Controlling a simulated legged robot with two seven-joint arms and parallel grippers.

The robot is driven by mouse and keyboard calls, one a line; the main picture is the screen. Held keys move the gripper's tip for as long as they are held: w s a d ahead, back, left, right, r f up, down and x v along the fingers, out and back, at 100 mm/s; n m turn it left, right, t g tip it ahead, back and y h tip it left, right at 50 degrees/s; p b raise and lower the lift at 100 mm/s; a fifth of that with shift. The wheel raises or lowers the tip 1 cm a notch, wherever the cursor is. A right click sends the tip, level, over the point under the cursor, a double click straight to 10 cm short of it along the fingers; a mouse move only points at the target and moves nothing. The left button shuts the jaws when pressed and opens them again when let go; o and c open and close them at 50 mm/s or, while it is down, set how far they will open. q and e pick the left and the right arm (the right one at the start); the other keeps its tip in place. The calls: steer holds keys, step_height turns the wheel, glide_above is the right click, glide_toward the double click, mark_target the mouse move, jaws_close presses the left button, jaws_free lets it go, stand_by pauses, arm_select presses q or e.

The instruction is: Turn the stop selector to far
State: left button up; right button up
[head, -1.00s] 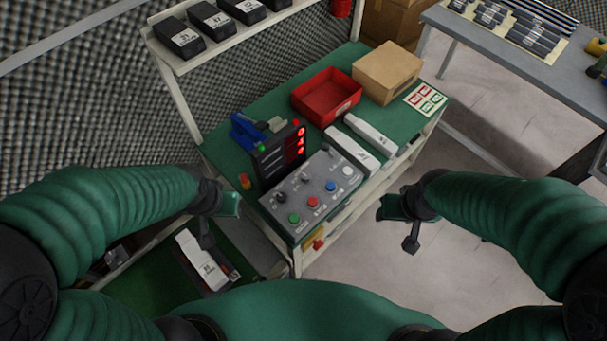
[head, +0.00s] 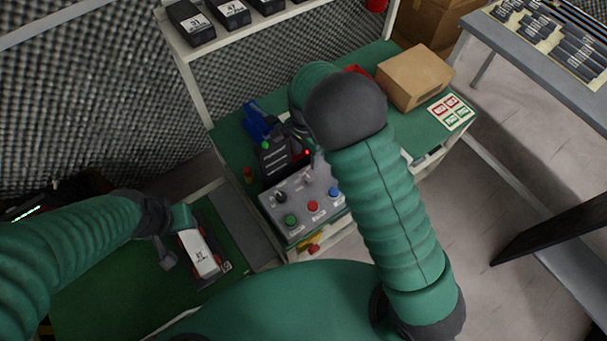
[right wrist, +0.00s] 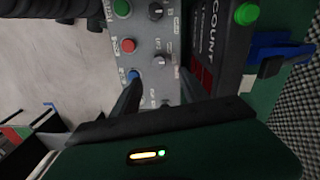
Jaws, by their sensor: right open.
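A grey control panel (head: 268,208) sits on the green bench with a black knob (head: 280,196), a second small selector knob (head: 308,181) and green, red and blue buttons. In the right wrist view the black knob (right wrist: 155,12) and the second knob (right wrist: 158,58) show beside the buttons. Their labels are too small for me to tell which is the stop selector. My right gripper (right wrist: 160,78) is open and empty over the panel, its fingers either side of the panel's blue-button end. My left gripper (head: 177,225) is at the lower left, away from the panel; its jaws are unclear.
A dark display box (head: 275,158) stands behind the panel, close to my right gripper. A blue tool (head: 256,122), a cardboard box (head: 414,78) and a mostly hidden red bin are on the bench. A white labelled piece (head: 199,254) lies beside my left gripper.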

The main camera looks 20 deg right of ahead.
mark_target(309, 178)
steer(key=f, duration=0.4)
steer(key=d+f, duration=0.1)
steer(key=f, duration=0.7)
steer(key=shift+s+d+f, duration=0.1)
steer(key=shift+d+f, duration=0.25)
steer(key=shift+d, duration=0.05)
steer(key=shift+a+f, duration=0.1)
steer(key=shift+f, duration=0.25)
steer(key=shift+a+f, duration=0.15)
steer(key=shift+a, duration=0.25)
steer(key=shift+d, duration=0.25)
steer(key=c, duration=0.8)
jaws_close()
